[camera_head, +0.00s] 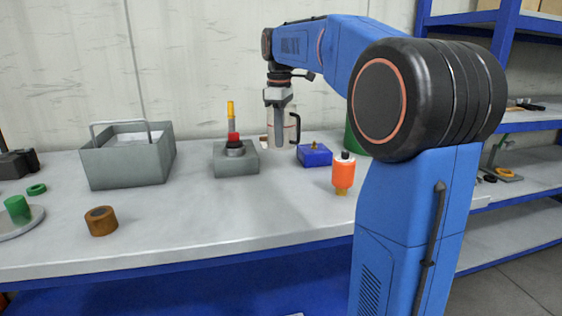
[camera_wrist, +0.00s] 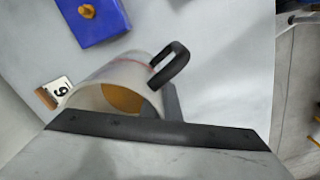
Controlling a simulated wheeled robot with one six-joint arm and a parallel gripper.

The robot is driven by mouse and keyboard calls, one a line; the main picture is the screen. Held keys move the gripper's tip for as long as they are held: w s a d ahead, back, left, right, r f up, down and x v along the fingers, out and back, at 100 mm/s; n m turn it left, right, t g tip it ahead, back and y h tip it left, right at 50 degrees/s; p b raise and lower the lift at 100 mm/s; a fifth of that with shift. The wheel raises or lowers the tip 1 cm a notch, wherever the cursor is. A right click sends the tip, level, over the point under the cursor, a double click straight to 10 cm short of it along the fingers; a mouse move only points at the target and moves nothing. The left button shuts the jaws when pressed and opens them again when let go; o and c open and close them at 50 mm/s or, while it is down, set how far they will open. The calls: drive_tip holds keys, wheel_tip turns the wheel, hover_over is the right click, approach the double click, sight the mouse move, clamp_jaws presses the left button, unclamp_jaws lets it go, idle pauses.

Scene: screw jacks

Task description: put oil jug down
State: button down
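The oil jug (camera_head: 290,128) is a pale, upright jug with a black handle, near the back of the bench. My gripper (camera_head: 279,142) points down at it, and a grey finger covers much of its near side. In the wrist view the jug (camera_wrist: 128,72) shows as a translucent cylinder with amber oil inside and its black handle to the right. It sits close against my gripper, which appears shut on it. The jug's base is partly hidden, and I cannot tell whether it touches the bench top (camera_head: 240,215).
A blue block (camera_head: 314,156) stands right of the jug, and a grey block with a red and yellow tool (camera_head: 236,160) stands left. A small number tag (camera_wrist: 58,88) lies beside the jug. An orange bottle (camera_head: 343,175) is nearer. A grey bin (camera_head: 127,160) stands left. The front middle is clear.

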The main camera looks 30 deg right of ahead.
drive_tip(key=shift+f, duration=4)
drive_tip(key=shift+f, duration=0.1)
drive_tip(key=c, duration=2)
unclamp_jaws()
